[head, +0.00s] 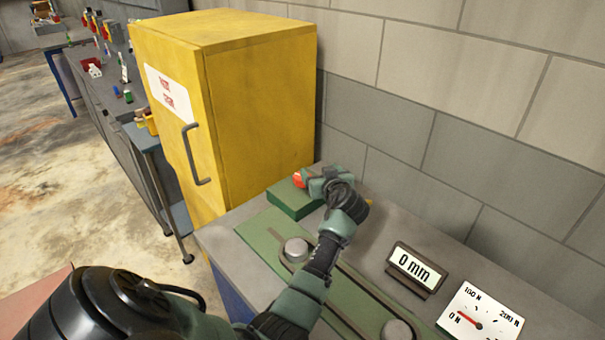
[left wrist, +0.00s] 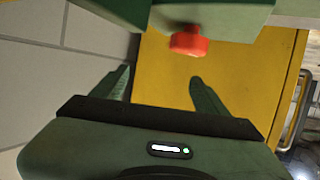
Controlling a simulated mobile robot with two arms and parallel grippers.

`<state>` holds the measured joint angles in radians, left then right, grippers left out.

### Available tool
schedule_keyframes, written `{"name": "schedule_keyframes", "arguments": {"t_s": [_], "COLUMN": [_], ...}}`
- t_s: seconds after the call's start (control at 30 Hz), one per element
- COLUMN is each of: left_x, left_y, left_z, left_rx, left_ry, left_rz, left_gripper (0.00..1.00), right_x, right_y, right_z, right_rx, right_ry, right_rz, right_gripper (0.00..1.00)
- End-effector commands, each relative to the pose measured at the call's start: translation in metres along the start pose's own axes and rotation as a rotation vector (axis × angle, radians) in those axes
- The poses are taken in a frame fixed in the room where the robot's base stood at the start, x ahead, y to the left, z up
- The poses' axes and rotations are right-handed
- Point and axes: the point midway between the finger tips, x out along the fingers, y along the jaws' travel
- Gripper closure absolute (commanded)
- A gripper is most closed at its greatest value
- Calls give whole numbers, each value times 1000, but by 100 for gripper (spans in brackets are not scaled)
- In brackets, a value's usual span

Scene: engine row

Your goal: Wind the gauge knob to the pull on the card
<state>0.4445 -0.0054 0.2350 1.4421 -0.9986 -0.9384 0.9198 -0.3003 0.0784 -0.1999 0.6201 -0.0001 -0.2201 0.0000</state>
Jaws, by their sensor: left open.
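A red knob (head: 299,180) sits on a green block (head: 294,200) at the far end of the bench. My left gripper (head: 316,182) is right beside the knob, partly covering it and the block. In the left wrist view the two fingers (left wrist: 160,82) are apart with nothing between them; the red knob (left wrist: 188,43) is just beyond the fingertips. A white dial (head: 484,316) marked 0 N, 100 N and 200 N has its red needle by 0 N. A small display (head: 416,266) seems to read "0 mm". I see no card naming a pull. My right gripper is out of view.
A green baseplate (head: 262,236) carries grey round pulleys (head: 295,248) and (head: 397,330) with a dark belt. A yellow cabinet (head: 262,110) stands close behind the block. A block wall (head: 450,150) bounds the right side. Open floor (head: 60,190) lies at left.

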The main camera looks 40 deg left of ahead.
Motion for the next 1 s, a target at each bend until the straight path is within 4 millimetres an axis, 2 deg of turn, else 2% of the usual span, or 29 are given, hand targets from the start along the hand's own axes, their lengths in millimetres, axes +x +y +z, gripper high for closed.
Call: {"name": "schedule_keyframes", "arguments": {"t_s": [0.03,0.1,0.2,0.63,0.8,1.0], "left_x": [-2,-3,0,59,71,74], "left_y": [-13,-26,-32,-37,-38,-38], "left_z": [12,21,25,28,30,30], "left_rx": [-7,-8,-7,-9,-10,-11], "left_ry": [-37,-66,-80,-76,-77,-76], "left_rz": [-44,-84,-106,-102,-101,-101], "left_gripper": [26,26,26,26,26,26], "right_x": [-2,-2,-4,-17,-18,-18], "right_y": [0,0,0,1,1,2], "right_z": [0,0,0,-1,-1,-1], "right_rx": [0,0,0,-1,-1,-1], "right_ry": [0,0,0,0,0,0], "right_rz": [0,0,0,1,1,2], "right_gripper": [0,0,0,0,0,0]}}
